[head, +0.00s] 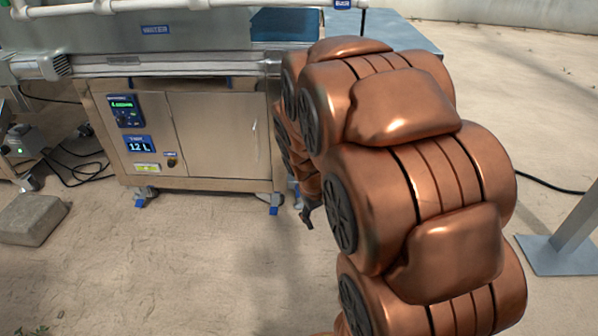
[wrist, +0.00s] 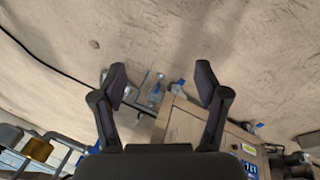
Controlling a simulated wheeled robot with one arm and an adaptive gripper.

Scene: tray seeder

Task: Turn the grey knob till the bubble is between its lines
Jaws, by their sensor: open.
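A small dark knob (head: 171,162) sits low on the front panel of the steel cabinet, right of a pale yellow-green strip (head: 147,168) that looks like the level vial. The bubble and its lines are too small to make out. My gripper (head: 306,215) hangs right of the cabinet, low and apart from the knob, partly hidden by my copper arm. In the wrist view, my gripper (wrist: 161,80) is open with nothing between its dark fingers.
A stone block (head: 32,218) lies at left. Cables cross the floor. A metal post foot (head: 555,255) stands at right. Sandy floor before the cabinet is clear.

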